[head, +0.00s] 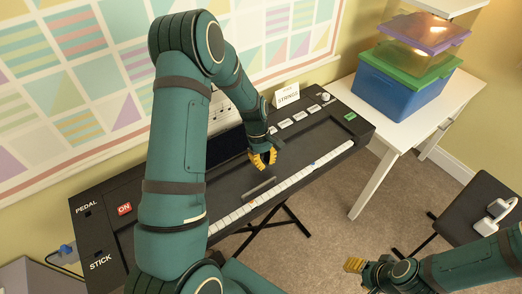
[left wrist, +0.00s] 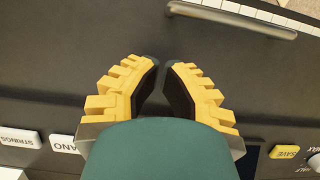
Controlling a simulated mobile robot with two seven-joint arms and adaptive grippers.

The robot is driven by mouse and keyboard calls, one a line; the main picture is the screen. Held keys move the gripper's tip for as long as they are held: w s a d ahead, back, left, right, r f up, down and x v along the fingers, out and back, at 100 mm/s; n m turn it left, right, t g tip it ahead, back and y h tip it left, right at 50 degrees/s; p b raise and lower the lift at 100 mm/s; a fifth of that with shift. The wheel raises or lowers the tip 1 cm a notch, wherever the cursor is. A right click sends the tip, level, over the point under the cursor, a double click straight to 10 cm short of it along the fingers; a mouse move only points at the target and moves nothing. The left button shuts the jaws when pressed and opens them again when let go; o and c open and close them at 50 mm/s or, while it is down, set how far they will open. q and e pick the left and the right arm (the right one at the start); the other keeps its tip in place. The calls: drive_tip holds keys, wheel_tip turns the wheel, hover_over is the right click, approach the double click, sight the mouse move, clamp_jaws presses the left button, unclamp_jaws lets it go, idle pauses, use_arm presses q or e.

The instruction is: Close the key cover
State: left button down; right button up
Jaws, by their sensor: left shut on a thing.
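The key cover (head: 230,180) is a flat dark panel on the black keyboard, with a grey bar handle (head: 258,188) near its front edge. A strip of white keys (head: 300,177) shows in front of it. My left gripper (head: 263,163) is over the panel, behind the handle. In the left wrist view, the handle (left wrist: 235,17) lies beyond the yellow fingers (left wrist: 163,70), not between them. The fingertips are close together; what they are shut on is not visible. My right gripper (head: 355,265) is low at the right, away from the keyboard; its opening is unclear.
A white table (head: 385,130) holds a blue bin (head: 400,88) at right. A dark bench (head: 478,215) stands at far right.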

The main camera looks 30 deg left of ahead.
sight(276, 181)
use_arm(q)
drive_tip(key=shift+s+d+f, duration=0.1)
drive_tip(key=shift+s+d, duration=0.15)
drive_tip(key=shift+d, duration=0.45)
drive_tip(key=shift+s+d+f, duration=0.1)
drive_tip(key=shift+s+d, duration=0.15)
drive_tip(key=shift+d, duration=0.45)
drive_tip(key=d, duration=0.1)
drive_tip(key=s+d, duration=0.1)
drive_tip(key=d, duration=0.1)
drive_tip(key=shift+s+d+r, duration=0.1)
drive_tip(key=shift+s, duration=0.1)
